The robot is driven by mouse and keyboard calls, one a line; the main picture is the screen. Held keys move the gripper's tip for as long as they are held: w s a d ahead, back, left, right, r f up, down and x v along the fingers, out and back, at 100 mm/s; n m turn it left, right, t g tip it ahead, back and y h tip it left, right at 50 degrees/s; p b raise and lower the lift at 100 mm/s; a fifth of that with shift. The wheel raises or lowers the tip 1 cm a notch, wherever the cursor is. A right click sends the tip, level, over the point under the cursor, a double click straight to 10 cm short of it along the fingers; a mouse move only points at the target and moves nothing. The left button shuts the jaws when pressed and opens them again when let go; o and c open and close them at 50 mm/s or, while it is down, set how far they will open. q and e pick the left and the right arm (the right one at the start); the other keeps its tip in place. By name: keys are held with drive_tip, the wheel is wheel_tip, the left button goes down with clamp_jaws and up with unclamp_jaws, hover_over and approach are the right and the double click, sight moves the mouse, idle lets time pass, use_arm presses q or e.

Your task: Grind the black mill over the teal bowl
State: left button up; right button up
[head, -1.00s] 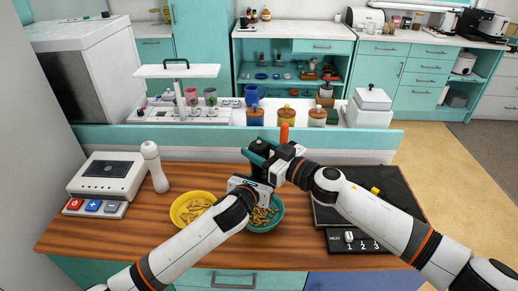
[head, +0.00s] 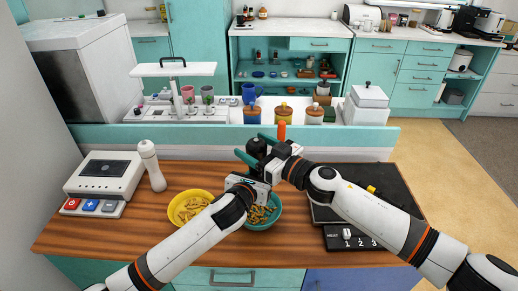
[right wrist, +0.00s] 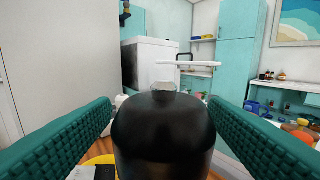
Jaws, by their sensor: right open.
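The black mill (head: 257,149) is upright above the teal bowl (head: 264,224), which holds pasta-like pieces. My left gripper (head: 250,179) is at the mill's lower body, and the mill is held up there. Its fingertips are mostly hidden, but it appears shut on the mill. My right gripper (head: 257,148) is around the mill's top with its teal fingers spread. In the right wrist view the mill's dark rounded head (right wrist: 163,130) sits between the two open fingers, with a gap on each side.
A yellow bowl (head: 178,218) of similar pieces stands left of the teal bowl. A white mill (head: 151,164) and a button device (head: 104,178) are farther left. A black hob (head: 345,205) lies under my right arm. A low teal ledge (head: 180,137) with jars runs behind.

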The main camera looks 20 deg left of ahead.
drive_tip(key=v, duration=1.2)
drive_tip(key=shift+f, duration=0.1)
idle(0.4)
